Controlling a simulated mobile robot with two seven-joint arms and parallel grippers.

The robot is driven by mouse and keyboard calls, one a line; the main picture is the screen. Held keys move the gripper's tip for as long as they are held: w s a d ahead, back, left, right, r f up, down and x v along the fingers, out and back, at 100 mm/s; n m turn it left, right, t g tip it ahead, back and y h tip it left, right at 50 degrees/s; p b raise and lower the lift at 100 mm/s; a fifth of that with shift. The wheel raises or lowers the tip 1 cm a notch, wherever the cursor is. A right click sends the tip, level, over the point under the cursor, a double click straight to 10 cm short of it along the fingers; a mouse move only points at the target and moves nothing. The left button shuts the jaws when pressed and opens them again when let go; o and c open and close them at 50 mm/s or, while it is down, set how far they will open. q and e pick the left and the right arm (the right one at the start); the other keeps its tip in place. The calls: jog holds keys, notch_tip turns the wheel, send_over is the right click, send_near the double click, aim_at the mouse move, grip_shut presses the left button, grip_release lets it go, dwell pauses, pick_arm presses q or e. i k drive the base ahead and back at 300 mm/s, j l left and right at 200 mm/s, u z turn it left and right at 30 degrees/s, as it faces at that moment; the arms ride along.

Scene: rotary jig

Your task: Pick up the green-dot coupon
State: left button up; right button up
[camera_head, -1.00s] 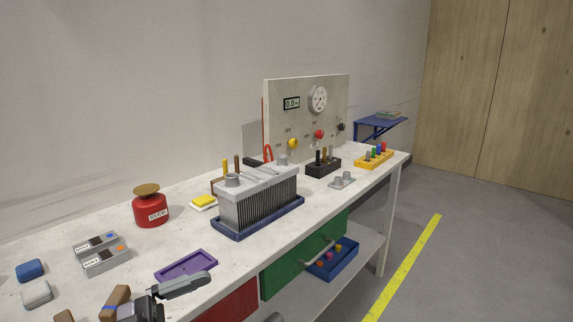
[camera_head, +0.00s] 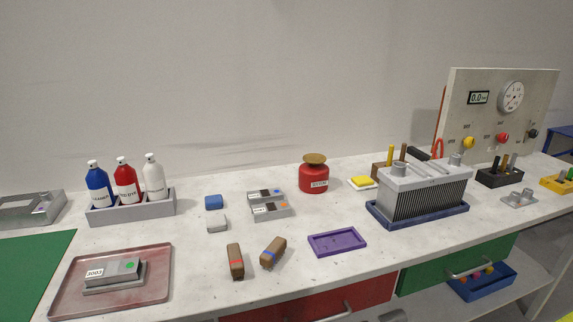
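The green-dot coupon (camera_head: 112,275) is a grey metal block with a green dot on top and a label reading 3003 at its left end. It lies in a reddish-brown tray (camera_head: 160,262) at the front left of the bench. Two similar grey coupons, one with a blue dot (camera_head: 265,195) and one with an orange dot (camera_head: 271,211), lie in the middle of the bench. Neither of my grippers shows in the head view now.
A green mat (camera_head: 30,268) lies left of the tray. Behind stands a grey rack (camera_head: 133,211) with blue, red and white bottles. Two brown brushes (camera_head: 235,262), a purple tray (camera_head: 337,242) and a red pot (camera_head: 314,178) are to the right. The bench between rack and tray is clear.

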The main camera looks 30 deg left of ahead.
aim_at(124, 270)
jog(key=u, duration=0.45)
jog(key=j+u, duration=0.1)
jog(key=u, duration=0.75)
jog(key=i+u, duration=0.1)
jog(key=u, duration=0.75)
jog(key=k+l+z, duration=0.1)
jog(key=l, duration=0.35)
jog(key=k+l, duration=0.15)
jog(key=l, duration=0.3)
jog(key=k+l+z, duration=0.15)
jog(key=l, duration=0.3)
jog(key=l+z, duration=0.1)
jog(key=l, duration=0.35)
jog(key=k, duration=0.05)
